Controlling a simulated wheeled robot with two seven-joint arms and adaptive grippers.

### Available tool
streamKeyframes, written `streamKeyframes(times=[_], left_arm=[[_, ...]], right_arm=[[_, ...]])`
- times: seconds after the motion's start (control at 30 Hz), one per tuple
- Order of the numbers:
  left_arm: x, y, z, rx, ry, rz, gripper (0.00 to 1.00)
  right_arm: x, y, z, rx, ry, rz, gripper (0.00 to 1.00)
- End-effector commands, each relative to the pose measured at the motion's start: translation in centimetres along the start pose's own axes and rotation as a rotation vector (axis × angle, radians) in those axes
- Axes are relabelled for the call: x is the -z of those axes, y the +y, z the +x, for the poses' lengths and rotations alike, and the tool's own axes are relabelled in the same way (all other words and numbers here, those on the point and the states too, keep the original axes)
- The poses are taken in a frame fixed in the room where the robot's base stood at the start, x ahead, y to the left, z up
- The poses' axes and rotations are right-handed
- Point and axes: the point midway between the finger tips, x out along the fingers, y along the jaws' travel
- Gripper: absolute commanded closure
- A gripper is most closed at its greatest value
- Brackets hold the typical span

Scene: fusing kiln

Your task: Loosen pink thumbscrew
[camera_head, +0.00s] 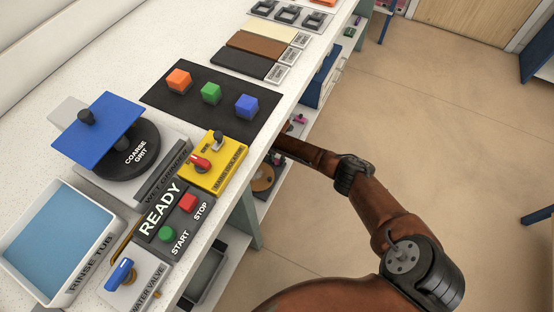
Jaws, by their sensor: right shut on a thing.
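A small pink piece, which looks like the pink thumbscrew (275,160), shows below the counter's edge, just above a brown disc (263,179) on the lower shelf. My right arm reaches in from the lower right, and its far end passes to the counter's edge. My right gripper (276,155) is there, mostly hidden under the edge and in shadow, shut at the pink thumbscrew. Its fingertips are too small to make out. My left gripper is out of view.
The counter above holds a yellow control box (214,165), a READY panel (159,209), a grinder with a blue plate (98,129), a rinse tub (92,262) and a black mat (215,122) with three cubes. Another pink item (300,118) lies on the shelf.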

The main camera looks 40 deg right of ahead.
Motion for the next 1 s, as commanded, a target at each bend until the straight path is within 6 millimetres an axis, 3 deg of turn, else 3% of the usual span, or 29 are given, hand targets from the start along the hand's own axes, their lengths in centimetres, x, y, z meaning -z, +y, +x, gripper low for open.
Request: streamKeyframes(times=[0.1, 0.13, 0.37, 0.73, 1.0], left_arm=[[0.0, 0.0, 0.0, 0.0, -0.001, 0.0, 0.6], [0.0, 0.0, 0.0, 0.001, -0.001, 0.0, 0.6], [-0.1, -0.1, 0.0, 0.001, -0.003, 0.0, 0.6], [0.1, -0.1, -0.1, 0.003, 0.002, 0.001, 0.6], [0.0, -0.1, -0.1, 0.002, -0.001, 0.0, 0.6]], right_arm=[[0.0, -0.1, 0.2, 0.003, 0.0, 0.0, 1.0], [0.0, -0.1, 0.2, 0.003, 0.0, 0.0, 0.74], [0.0, -0.1, 0.1, 0.002, 0.0, 0.0, 0.59], [0.0, 0.0, -0.6, -0.001, 0.0, 0.0, 0.58], [-0.1, 0.0, -5.3, -0.001, -0.002, -0.001, 0.58]])
